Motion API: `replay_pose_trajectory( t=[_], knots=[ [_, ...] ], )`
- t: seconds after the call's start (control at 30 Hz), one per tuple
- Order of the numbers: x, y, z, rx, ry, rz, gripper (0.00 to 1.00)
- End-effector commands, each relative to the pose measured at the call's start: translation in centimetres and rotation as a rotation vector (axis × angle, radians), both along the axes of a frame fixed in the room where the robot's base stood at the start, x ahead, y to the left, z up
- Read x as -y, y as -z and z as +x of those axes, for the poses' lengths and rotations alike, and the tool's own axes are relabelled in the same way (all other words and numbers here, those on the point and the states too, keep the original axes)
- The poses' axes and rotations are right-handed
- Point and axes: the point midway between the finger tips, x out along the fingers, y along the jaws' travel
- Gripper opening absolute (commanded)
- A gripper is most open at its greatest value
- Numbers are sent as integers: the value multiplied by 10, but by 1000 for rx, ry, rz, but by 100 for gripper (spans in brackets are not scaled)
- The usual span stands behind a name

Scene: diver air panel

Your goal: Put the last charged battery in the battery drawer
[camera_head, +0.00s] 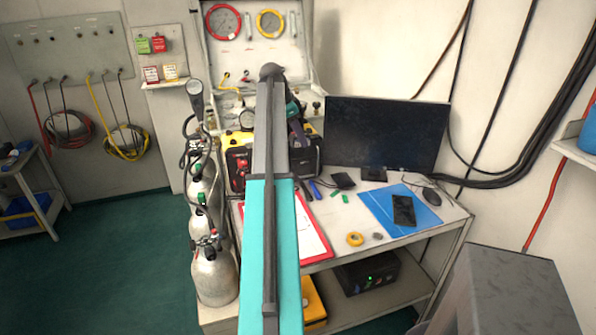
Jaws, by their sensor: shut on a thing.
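My arm, teal and grey, rises through the middle of the view and reaches over the workbench. My gripper (298,140) shows only in part behind the arm, near a black and yellow unit (314,158) at the back of the bench. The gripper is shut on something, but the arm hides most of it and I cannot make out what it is. Red and black parts (238,165) show at the unit's left side; I cannot tell whether they are batteries. I cannot pick out a battery or the battery drawer for certain.
A monitor (385,135), a blue mat (380,218) with a black device, a red clipboard (318,255) and yellow tape (355,239) are on the bench. Silver cylinders (215,275) stand at its left. An open gauge panel (240,45) is behind. Green floor is free at left.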

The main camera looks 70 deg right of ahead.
Motion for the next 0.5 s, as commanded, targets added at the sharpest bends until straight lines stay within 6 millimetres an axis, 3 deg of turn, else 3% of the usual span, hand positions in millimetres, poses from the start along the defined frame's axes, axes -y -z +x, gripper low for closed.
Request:
replay_pose_trajectory(
  t=[0.27,0.5],
  knots=[
    [-1,10,2,-1,-4,0,0],
    [-2,41,2,-1,-6,1,0]
  ],
)
